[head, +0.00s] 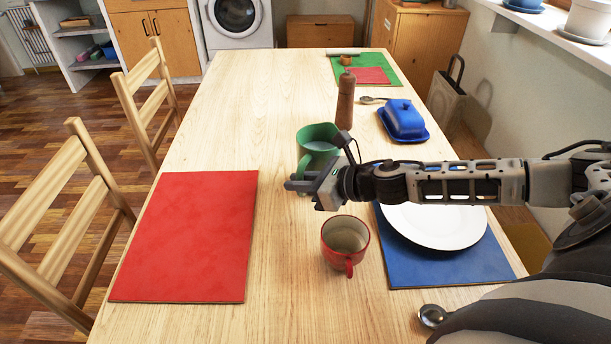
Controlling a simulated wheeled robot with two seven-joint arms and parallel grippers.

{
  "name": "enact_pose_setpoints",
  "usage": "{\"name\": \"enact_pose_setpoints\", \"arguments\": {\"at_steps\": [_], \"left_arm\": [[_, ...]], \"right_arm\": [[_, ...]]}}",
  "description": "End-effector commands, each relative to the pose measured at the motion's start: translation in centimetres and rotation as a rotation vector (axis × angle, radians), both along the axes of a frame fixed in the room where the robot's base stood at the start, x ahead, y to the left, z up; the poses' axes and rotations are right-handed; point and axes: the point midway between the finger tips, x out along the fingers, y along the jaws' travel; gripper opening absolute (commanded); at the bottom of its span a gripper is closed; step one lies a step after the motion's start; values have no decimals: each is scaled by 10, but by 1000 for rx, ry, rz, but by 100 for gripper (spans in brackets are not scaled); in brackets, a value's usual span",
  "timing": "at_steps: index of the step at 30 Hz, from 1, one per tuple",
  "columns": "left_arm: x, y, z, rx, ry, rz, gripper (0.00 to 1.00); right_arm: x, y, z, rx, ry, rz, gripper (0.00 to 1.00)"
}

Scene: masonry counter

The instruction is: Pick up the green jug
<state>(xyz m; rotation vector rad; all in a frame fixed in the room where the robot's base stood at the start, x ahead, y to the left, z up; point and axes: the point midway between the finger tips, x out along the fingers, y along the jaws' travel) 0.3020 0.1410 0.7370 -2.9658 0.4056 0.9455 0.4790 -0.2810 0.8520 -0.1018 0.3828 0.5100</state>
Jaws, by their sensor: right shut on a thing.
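The green jug (318,139) stands upright near the middle of the wooden table, behind my right gripper (296,186). My right arm comes in from the right, and its gripper lies across the near lower side of the jug. My left gripper is not in view.
A red mug (344,246) stands just in front of the gripper. A wooden pepper mill (345,100) stands behind the jug. A blue butter dish (403,121) and a white plate (434,228) are at the right. A red mat (186,236) lies empty at the left.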

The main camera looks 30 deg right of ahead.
Motion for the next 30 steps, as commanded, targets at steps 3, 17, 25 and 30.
{"name": "enact_pose_setpoints", "arguments": {"at_steps": [3, 17, 25, 30], "left_arm": [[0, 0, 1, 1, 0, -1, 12], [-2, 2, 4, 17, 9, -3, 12], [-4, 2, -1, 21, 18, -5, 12], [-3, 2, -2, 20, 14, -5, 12]], "right_arm": [[1, 1, 4, 1, -4, 3, 0], [-1, 0, 37, -3, -8, 3, 0], [-23, 6, 61, -5, -8, 3, 0], [-37, 10, 78, -7, -7, 4, 0]]}}
